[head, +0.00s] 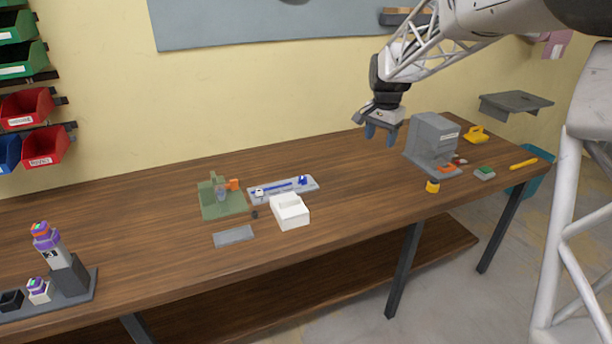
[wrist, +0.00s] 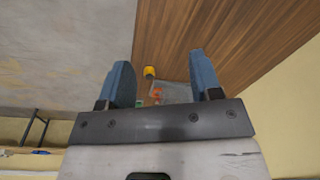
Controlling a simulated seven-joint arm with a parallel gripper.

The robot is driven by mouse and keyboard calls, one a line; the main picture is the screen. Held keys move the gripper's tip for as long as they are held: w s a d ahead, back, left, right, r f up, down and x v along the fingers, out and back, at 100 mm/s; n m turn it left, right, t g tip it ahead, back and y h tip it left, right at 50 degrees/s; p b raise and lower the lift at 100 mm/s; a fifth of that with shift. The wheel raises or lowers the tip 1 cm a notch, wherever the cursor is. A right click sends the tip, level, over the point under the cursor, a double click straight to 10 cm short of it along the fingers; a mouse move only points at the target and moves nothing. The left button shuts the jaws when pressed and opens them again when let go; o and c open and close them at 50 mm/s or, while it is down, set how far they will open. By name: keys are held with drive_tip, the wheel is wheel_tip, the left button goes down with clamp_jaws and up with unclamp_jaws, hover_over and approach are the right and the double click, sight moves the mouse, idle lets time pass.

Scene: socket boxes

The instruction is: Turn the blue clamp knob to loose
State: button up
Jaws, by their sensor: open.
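A grey plate (head: 265,198) lies near the middle of the table in the head view. It carries a blue bar and a small blue knob-like part (head: 302,181) at its right end. The knob's setting is too small to tell. My gripper (head: 381,135) is open and empty, in the air to the right of the plate and just left of a grey machine. Its two blue fingers stand apart in the wrist view (wrist: 160,62). The blue knob cannot be made out in the wrist view.
A green fixture (head: 215,205) and a white box (head: 290,213) stand close to the plate. The grey machine (head: 432,140) and a yellow knob (head: 432,186) are at right. A dark stand (head: 72,275) is at far left. Table between plate and machine is clear.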

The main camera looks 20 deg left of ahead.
drive_tip(key=w+a+f, duration=0.4)
drive_tip(key=a, duration=0.3)
drive_tip(key=w+a+f, duration=0.4)
drive_tip(key=a, duration=0.2)
drive_tip(key=m+g, duration=0.1)
drive_tip(key=m, duration=0.1)
hover_over(303, 177)
wheel_tip(303, 177, down, 12)
drive_tip(key=shift+s+f, duration=0.1)
drive_tip(key=shift+f, duration=0.1)
drive_tip(key=shift+f, duration=3.85)
drive_tip(key=c, duration=0.9)
drive_tip(key=shift+c, duration=0.2)
